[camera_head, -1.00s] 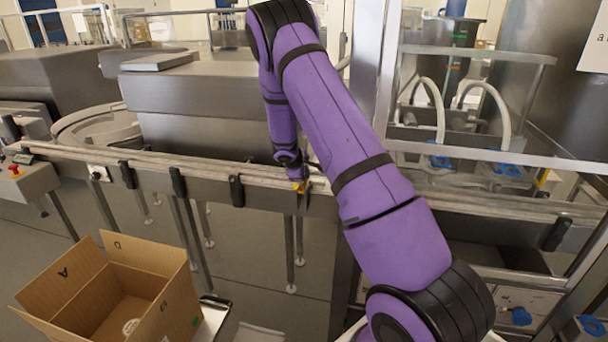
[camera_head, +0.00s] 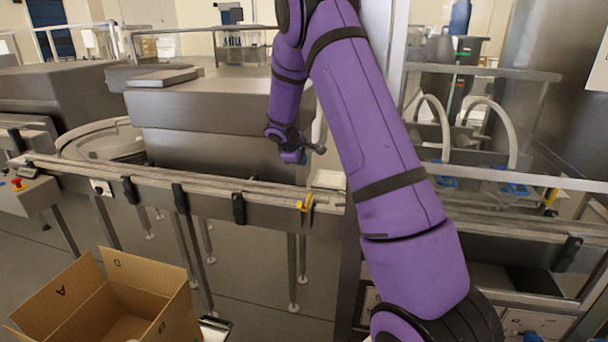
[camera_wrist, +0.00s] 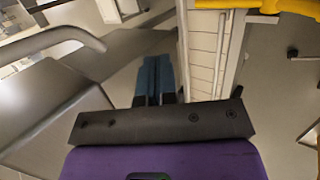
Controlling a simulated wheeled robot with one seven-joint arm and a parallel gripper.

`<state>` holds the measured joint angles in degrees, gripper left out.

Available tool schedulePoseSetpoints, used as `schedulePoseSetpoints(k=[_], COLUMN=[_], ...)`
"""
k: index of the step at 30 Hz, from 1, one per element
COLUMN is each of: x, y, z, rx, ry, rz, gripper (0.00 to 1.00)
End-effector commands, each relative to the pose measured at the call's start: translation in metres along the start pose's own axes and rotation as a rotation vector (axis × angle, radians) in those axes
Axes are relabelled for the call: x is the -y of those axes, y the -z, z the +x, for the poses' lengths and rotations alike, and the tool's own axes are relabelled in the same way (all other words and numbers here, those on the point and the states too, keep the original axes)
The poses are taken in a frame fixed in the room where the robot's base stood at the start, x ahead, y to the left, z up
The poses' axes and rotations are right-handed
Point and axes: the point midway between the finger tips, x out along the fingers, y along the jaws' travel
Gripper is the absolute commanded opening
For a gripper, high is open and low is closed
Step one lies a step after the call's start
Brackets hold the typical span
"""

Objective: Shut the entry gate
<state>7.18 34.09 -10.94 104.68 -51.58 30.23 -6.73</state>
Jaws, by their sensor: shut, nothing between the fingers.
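A small yellow piece (camera_head: 305,203) sits on the front rail of the conveyor in the head view. In the wrist view a yellow bar (camera_wrist: 255,8) crosses the upper right, beside a pale slatted conveyor strip. I cannot tell for sure which part is the entry gate, or whether it is open. My gripper (camera_wrist: 156,72) is shut and empty, its two blue fingers together. In the head view it hangs above and behind the rail, up and left of the yellow piece and apart from it. Its fingertips are hard to make out there.
The conveyor rail (camera_head: 150,180) runs across the front, with dark clamps along it. A large grey machine housing (camera_head: 200,120) stands behind it. An open cardboard box (camera_head: 150,285) is at lower left. A steel post (camera_head: 397,60) and railings stand right of my arm.

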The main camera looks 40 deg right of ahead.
Motion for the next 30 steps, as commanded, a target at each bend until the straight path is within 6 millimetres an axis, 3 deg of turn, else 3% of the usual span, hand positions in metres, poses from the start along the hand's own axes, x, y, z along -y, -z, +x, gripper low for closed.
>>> schedulePoseSetpoints(k=[7, 25, 30], x=[-0.01, -0.011, -0.011], y=[0.0, 0.0, -0.006], z=[-0.015, -0.016, -0.043], rx=[0.0, 0.0, -0.016], ry=[0.0, 0.0, 0.008], rz=[0.001, 0.001, 0.045], gripper=[0.0, 0.0, 0.0])
